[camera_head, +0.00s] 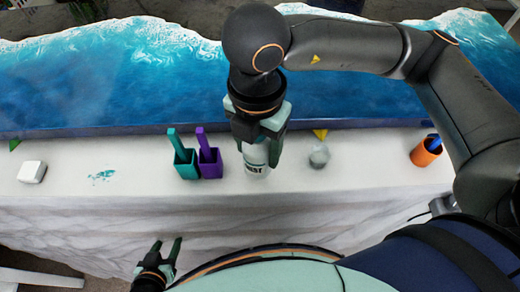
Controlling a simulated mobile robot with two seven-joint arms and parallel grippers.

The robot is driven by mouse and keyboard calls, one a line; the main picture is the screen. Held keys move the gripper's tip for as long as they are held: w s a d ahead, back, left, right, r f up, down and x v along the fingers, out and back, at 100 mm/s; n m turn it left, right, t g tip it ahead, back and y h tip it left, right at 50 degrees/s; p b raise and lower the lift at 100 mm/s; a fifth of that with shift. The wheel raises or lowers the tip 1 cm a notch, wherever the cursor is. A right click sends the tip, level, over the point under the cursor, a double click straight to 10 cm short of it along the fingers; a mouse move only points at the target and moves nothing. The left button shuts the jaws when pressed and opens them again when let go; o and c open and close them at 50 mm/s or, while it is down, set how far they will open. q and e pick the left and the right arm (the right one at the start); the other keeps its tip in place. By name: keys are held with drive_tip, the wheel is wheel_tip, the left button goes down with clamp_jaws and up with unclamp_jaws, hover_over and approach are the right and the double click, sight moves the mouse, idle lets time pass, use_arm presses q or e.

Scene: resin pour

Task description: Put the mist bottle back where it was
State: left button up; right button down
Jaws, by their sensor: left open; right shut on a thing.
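The mist bottle (257,168) is white with dark lettering, partly readable as "IST". It is upright at the middle of the white bench top (345,185). My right gripper (259,146) comes down from above and is shut on its upper part, hiding the top of the bottle. I cannot tell whether its base touches the bench. My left gripper (162,254) is open and empty, low in front of the bench's front edge.
A teal cup (186,168) and a purple cup (210,168), each with a stick, stand close left of the bottle. A grey faceted piece (319,156) is to its right. An orange cup (425,154) stands far right. A white block (32,171) lies far left. The blue wave slab (120,75) runs behind.

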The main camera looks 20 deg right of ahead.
drive_tip(key=shift+w+d+f, duration=0.15)
drive_tip(key=shift+f, duration=0.15)
drive_tip(key=f, duration=0.3)
drive_tip(key=shift+w+d, duration=0.2)
drive_tip(key=shift+f, duration=0.3)
drive_tip(key=shift+f, duration=0.2)
drive_tip(key=shift+c, duration=0.6)
unclamp_jaws()
drive_tip(key=shift+r, duration=0.15)
wheel_tip(320, 180, up, 12)
drive_tip(key=shift+r, duration=0.1)
